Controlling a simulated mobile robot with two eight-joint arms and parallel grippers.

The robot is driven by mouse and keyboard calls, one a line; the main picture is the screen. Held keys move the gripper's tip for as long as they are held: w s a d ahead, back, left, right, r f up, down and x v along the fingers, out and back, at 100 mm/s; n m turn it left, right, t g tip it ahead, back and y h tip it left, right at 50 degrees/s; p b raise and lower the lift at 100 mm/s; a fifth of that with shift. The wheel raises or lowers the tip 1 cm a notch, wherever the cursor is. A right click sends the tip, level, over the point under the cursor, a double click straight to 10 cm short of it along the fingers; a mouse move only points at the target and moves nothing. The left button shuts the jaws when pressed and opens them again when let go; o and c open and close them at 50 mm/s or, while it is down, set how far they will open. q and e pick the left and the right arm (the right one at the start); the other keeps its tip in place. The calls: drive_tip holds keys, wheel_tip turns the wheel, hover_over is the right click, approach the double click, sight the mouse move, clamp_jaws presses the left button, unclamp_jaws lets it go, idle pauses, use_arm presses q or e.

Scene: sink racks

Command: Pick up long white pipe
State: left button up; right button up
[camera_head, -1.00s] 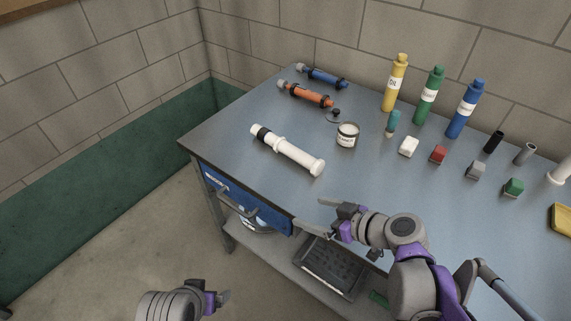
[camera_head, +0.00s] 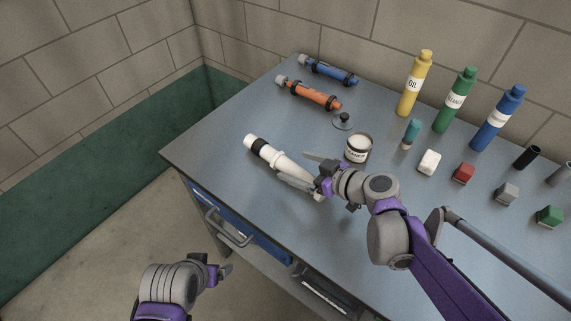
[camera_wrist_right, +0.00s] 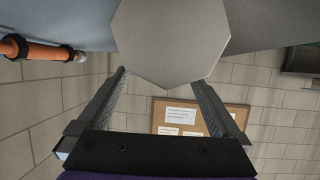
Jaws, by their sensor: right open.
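The long white pipe (camera_head: 268,152) lies on the blue-grey table with a black band near its far left end. Its near right part is partly hidden behind my right gripper (camera_head: 297,168). That gripper is open, with its two fingers spread over and beside the pipe; I cannot tell whether they touch it. In the right wrist view the open fingers (camera_wrist_right: 163,78) have a large pale grey faceted shape (camera_wrist_right: 172,40) close in front, which I cannot identify for sure. My left gripper (camera_head: 222,272) is low in front of the table, away from the pipe.
A white can (camera_head: 358,147) stands close to the right gripper. An orange pipe (camera_head: 312,95) and a blue pipe (camera_head: 330,70) lie behind. Yellow (camera_head: 414,85), green (camera_head: 456,103) and blue (camera_head: 497,120) bottles stand along the back. Several small blocks sit at right. The table's left part is clear.

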sight(290, 164)
drive_tip(key=shift+w+a+f, duration=0.15)
drive_tip(key=shift+w+a, duration=0.05)
drive_tip(key=shift+w, duration=0.1)
drive_tip(key=x, duration=0.5)
drive_tip(key=shift+f+b, duration=0.1)
drive_tip(key=shift+b, duration=0.3)
drive_tip(key=shift+s, duration=0.1)
clamp_jaws()
